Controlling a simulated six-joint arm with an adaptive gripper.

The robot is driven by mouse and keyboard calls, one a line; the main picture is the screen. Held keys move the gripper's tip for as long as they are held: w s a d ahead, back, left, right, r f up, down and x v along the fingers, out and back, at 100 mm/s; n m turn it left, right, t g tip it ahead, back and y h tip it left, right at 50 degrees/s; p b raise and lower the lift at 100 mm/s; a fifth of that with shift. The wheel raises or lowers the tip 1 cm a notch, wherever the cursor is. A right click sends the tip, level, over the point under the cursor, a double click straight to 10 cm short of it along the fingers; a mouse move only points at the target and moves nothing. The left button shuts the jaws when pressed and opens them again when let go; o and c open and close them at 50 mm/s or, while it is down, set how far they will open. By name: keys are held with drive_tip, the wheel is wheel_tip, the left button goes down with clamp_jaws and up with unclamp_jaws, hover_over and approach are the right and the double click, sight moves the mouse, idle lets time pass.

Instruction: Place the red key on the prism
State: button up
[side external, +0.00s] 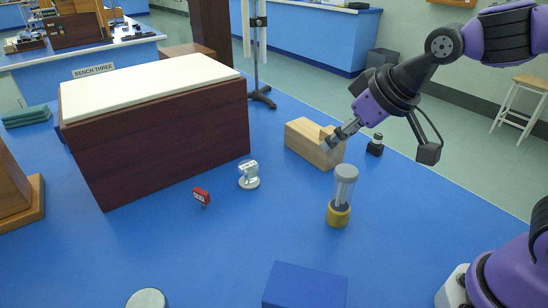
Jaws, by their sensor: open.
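The red key (202,195) is a small red block with pale marks on its face and a short stem below. It is on the blue bench top, in front of the long dark wooden box. A small clear and white piece on a round base (248,176), which looks like the prism, stands just right of and behind the key. My gripper (332,143) is open at the notched end of a light wooden block (312,146), well right of both. I cannot tell whether its fingertips touch the block. I see nothing held between the fingers.
A clear cylinder with a yellow base (339,214) stands below my gripper. A small black object (375,145) stands right of the wooden block. The large dark box with a cream top (165,140) fills the left. A blue box (305,286) sits at the front.

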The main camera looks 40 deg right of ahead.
drive_tip(key=shift+o, duration=0.6)
drive_tip(key=s+d+m+g+h, duration=0.1)
drive_tip(key=s+d, duration=0.3)
drive_tip(key=s, duration=0.5)
drive_tip(key=shift+s+d+f, duration=0.15)
drive_tip(key=shift+d, duration=0.2)
drive_tip(key=shift+n+y, duration=0.4)
drive_tip(key=shift+n, duration=0.1)
drive_tip(key=w+a, duration=0.1)
drive_tip(key=w, duration=0.1)
drive_tip(key=w+a, duration=0.1)
drive_tip(key=w, duration=0.2)
drive_tip(key=w+a, duration=0.2)
drive_tip(key=w, duration=0.1)
drive_tip(key=shift+w+r, duration=0.1)
drive_tip(key=shift+r, duration=0.25)
drive_tip(key=w+a+f+n+t, duration=0.1)
drive_tip(key=w+a+f, duration=0.1)
drive_tip(key=w+a, duration=0.45)
drive_tip(key=n+y, duration=0.2)
approach(201, 191)
drive_tip(key=f, duration=0.2)
drive_tip(key=shift+t, duration=0.4)
drive_tip(key=w+a+f, duration=0.2)
drive_tip(key=w+f, duration=0.1)
drive_tip(key=shift+w, duration=0.15)
drive_tip(key=shift+x, duration=3)
drive_tip(key=shift+d, duration=0.2)
clamp_jaws()
